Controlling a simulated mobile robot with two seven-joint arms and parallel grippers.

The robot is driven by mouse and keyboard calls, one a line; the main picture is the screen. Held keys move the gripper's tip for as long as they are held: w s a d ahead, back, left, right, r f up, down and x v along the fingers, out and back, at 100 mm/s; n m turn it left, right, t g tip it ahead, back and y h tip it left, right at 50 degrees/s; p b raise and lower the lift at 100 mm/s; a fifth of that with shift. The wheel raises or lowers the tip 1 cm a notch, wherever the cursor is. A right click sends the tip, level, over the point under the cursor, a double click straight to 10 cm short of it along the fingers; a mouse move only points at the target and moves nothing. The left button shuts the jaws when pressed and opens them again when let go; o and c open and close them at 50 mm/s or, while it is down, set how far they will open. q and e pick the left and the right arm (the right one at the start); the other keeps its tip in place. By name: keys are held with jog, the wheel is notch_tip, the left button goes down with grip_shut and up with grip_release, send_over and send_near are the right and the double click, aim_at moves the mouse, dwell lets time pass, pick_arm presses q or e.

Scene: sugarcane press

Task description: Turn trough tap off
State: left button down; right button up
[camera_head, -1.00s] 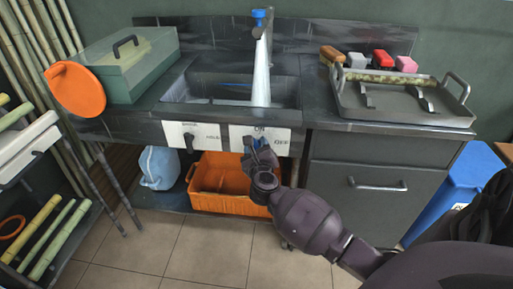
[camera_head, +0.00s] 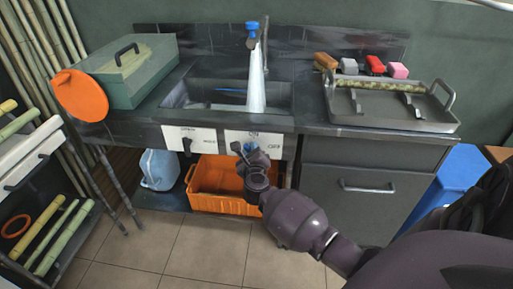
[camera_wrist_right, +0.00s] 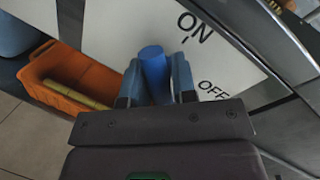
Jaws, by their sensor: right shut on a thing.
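The trough tap (camera_head: 252,30) has a blue top and stands at the back of the dark sink trough (camera_head: 180,97). A white stream of water (camera_head: 257,85) runs from it into the trough. A blue knob (camera_head: 248,147) sits on the white ON/OFF panel (camera_head: 276,139) on the trough's front. My right gripper (camera_head: 250,154) is at this knob. In the right wrist view the blue knob (camera_wrist_right: 153,68) stands between the two fingers of the right gripper (camera_wrist_right: 156,80), which is shut on it. The ON mark is above and the OFF mark to the right. My left gripper is not in view.
A second panel (camera_head: 205,134) with a dark knob is left of the ON/OFF panel. An orange crate (camera_head: 225,206) and a blue jug (camera_head: 160,169) are below. A metal tray (camera_head: 400,119) lies on the right counter; a green box (camera_head: 130,75) stands left.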

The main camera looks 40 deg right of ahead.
jog(key=shift+w+a+r+n+p, duration=0.2)
jog(key=shift+r+n+p, duration=0.2)
jog(key=shift+r+p, duration=0.2)
jog(key=shift+n+p, duration=0.4)
jog(key=shift+p, duration=0.1)
jog(key=n+p, duration=0.2)
jog(key=f+n+g+p, duration=0.1)
jog(key=n+p, duration=0.1)
jog(key=shift+a, duration=0.15)
jog(key=shift+s+f+n+g+p, duration=0.1)
jog(key=shift+f+n+g+p, duration=0.2)
jog(key=shift+n+p, duration=0.35)
jog(key=shift+s+f+n+g+p, duration=0.15)
jog(key=shift+n+g+p, duration=0.2)
jog(key=shift+n, duration=0.4)
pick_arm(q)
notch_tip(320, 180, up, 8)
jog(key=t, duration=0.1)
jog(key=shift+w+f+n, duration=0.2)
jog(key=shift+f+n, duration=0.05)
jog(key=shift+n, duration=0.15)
pick_arm(e)
jog(key=shift+w, duration=0.1)
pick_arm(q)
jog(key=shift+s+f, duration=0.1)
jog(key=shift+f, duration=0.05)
pick_arm(e)
jog(key=shift+f, duration=0.2)
